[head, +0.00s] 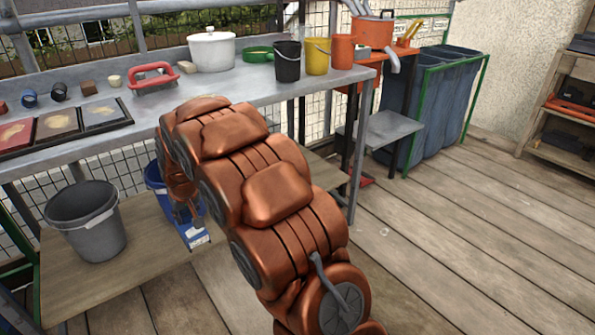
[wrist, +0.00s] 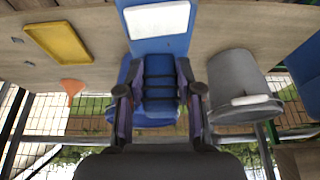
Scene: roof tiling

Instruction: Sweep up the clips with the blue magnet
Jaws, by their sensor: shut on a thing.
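My gripper (wrist: 160,100) points down at the lower shelf. In the wrist view its two dark fingers are shut on a blue block with dark bands (wrist: 161,80), which I take for the blue magnet. A blue panel with a white label (wrist: 158,22) shows beyond it; I cannot tell whether it is part of the magnet. The blue and white also show below my arm in the head view (head: 197,238). A blue bucket (head: 153,178) stands on the shelf behind the gripper. I cannot make out any clips for certain; small blue bits (wrist: 17,40) lie on the shelf.
A grey bucket (head: 87,222) stands on the lower shelf (head: 150,245), close beside the gripper. A yellow tray (wrist: 57,42) and an orange piece (wrist: 72,88) lie on the other side. The grey bench top (head: 240,85) overhangs the shelf. The plank floor (head: 470,220) at right is clear.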

